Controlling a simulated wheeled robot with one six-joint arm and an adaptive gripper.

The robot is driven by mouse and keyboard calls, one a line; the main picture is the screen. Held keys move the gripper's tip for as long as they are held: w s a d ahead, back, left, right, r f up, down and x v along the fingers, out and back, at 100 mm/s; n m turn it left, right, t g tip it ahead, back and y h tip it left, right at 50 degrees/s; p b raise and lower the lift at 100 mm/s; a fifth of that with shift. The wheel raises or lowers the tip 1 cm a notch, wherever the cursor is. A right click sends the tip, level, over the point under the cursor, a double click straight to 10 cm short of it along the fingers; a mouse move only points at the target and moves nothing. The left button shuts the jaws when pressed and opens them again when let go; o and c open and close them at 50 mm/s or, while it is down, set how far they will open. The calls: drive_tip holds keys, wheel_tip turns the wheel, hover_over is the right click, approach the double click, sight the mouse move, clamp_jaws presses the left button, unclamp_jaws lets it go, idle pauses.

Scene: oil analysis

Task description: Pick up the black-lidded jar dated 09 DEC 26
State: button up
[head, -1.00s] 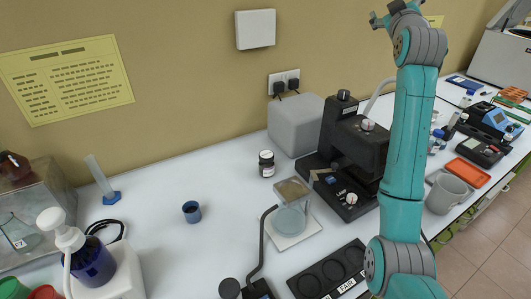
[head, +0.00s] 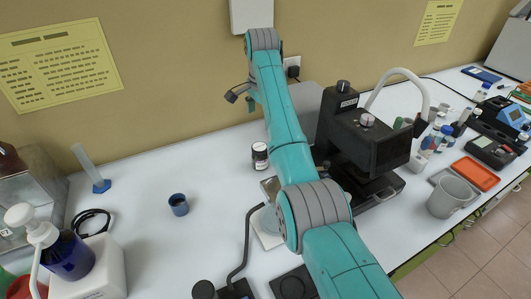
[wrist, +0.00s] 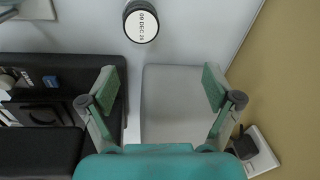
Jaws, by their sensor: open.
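The black-lidded jar (head: 259,158) stands upright on the white bench near the wall, just left of my arm in the head view. In the wrist view the jar (wrist: 141,24) is seen from above, near the top edge. Its round white lid label reads DEC 26, with the day digits small and hard to be sure of. My gripper (wrist: 160,85) is open and empty, with its fingers apart above the grey box (wrist: 180,105). The jar is beyond the fingertips, not between them. In the head view my gripper (head: 240,96) hangs in front of the wall, higher than the jar.
The black instrument (head: 362,135) stands right of the jar, and the grey box is partly hidden behind my arm. The bench between cup and jar is clear. A wall socket (wrist: 262,150) is close to my gripper.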

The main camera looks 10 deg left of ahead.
sight(260, 146)
drive_tip(key=shift+s+a+f+m+g+h, duration=0.2)
drive_tip(key=shift+s+f+m+g, duration=0.1)
drive_tip(key=shift+s+f, duration=0.25)
drive_tip(key=shift+s+a+f+m+g+h, duration=0.15)
drive_tip(key=shift+s+f+m+g, duration=0.15)
drive_tip(key=shift+s+f, duration=0.5)
wheel_tip(260, 146, down, 5)
drive_tip(key=f, duration=0.4)
drive_tip(key=shift+w+d, duration=0.3)
drive_tip(key=shift+w, duration=0.1)
drive_tip(key=shift+f, duration=0.65)
drive_tip(key=c, duration=1.4)
